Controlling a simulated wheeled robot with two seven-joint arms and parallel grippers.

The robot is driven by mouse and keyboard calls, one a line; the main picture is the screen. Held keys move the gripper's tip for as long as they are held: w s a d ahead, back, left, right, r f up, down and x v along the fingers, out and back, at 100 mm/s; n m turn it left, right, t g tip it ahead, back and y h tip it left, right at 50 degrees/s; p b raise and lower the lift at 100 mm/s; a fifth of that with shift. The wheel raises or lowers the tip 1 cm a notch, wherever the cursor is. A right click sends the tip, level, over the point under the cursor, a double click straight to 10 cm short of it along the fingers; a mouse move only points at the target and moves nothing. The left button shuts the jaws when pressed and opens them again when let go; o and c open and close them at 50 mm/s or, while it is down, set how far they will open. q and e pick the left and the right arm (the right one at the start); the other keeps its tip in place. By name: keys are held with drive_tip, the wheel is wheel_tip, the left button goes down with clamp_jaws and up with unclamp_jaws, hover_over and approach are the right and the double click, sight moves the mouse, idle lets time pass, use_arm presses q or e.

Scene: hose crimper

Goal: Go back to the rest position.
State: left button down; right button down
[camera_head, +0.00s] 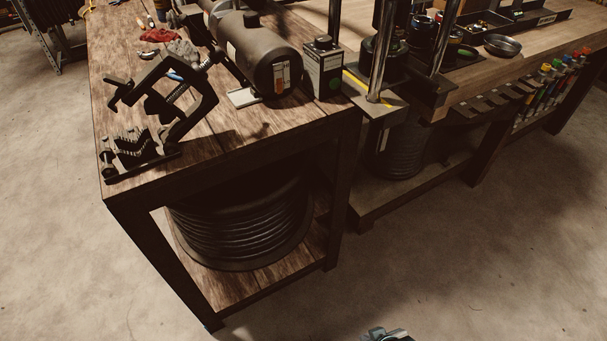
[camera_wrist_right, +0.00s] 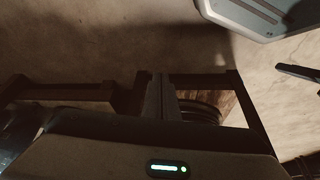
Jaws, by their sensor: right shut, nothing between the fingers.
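My right gripper (camera_head: 385,335) shows only as a small piece at the bottom edge of the head view, over the bare floor in front of the benches. In the right wrist view its fingers (camera_wrist_right: 161,97) are together with nothing between them. It is apart from the benches and everything on them. My left gripper cannot be made out in either view.
A wooden bench (camera_head: 235,150) stands at the left, with a black clamp-like fixture (camera_head: 180,100) and a motor (camera_head: 265,60) on top. A hose coil (camera_head: 245,225) lies on its lower shelf. A second bench (camera_head: 550,48) stands at the right. The floor (camera_head: 480,270) in front is clear.

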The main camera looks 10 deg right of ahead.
drive_tip(key=s+a+f, duration=0.1)
drive_tip(key=f, duration=0.8)
drive_tip(key=s+f+t, duration=0.1)
drive_tip(key=s+f, duration=0.1)
drive_tip(key=f, duration=0.7)
drive_tip(key=shift+a+f+y, duration=0.15)
drive_tip(key=shift+a+y, duration=0.15)
drive_tip(key=shift+a, duration=0.1)
